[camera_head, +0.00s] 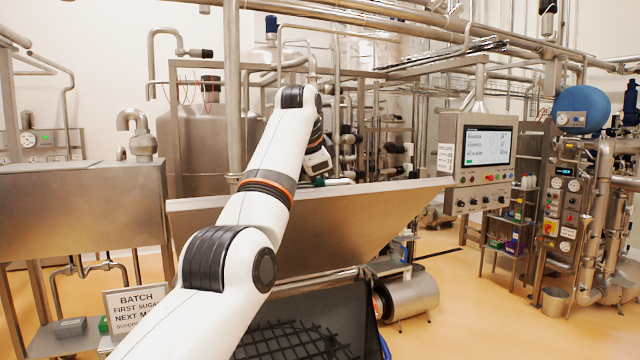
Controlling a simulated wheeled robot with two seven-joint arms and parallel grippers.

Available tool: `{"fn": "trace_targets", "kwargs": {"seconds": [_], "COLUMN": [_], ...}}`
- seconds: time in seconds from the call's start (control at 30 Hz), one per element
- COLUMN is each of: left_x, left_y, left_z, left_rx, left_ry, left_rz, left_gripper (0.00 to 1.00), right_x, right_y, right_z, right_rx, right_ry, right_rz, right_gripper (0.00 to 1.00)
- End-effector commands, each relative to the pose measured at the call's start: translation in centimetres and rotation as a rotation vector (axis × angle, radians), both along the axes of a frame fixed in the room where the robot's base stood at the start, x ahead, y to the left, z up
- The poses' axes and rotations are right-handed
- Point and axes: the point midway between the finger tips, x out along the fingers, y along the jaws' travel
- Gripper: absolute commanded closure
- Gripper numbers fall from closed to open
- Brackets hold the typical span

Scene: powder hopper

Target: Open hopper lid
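The powder hopper (310,300) is at the bottom centre, with a black grid (285,342) showing in its dark opening. A broad steel panel (365,222), apparently the hopper lid, stands tilted up behind this opening. My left arm reaches up from the bottom left across the panel. My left gripper (319,168) is at the panel's upper edge, partly hidden by the arm's wrist. I cannot tell whether its fingers are open or touching the edge. My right gripper is not in view.
A batch sign (138,304) stands left of the hopper, near a steel cabinet (85,215). A control screen (486,146) hangs to the right of the panel. A steel cylinder (412,296) sits right of the hopper. Yellow floor (480,320) is clear at the lower right.

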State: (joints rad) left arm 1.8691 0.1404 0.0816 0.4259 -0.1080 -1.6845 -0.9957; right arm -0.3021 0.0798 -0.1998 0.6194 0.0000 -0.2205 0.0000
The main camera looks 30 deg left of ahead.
Motion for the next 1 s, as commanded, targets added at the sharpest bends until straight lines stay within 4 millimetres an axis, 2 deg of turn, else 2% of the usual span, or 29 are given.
{"fn": "trace_targets", "kwargs": {"seconds": [0.03, 0.1, 0.13, 0.47, 0.67, 0.83, 1.0], "left_x": [0.0, 0.0, 0.0, -0.2, -1.9, -4.0, -5.6], "left_y": [0.2, 0.2, 0.1, 0.0, -0.1, -0.3, -0.4], "left_z": [-0.3, -0.3, -0.2, 0.2, 2.7, 5.9, 8.3], "left_rx": [0.002, 0.001, 0.002, 0.001, 0.0, -0.001, -0.001], "left_ry": [0.007, 0.005, 0.005, 0.001, -0.002, -0.001, 0.002], "left_rz": [0.004, 0.004, 0.003, 0.0, 0.001, 0.002, 0.002], "left_gripper": [0.77, 0.66, 0.64, 0.64, 0.64, 0.64, 0.64], "right_x": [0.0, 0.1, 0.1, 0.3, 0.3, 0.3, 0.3], "right_y": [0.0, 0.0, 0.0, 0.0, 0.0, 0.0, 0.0], "right_z": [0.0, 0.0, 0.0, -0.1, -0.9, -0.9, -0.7], "right_rx": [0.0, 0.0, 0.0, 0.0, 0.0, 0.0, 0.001], "right_ry": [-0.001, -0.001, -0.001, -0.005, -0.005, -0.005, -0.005], "right_rz": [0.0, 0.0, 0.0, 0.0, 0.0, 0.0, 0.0], "right_gripper": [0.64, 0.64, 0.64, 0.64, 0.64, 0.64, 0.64]}}
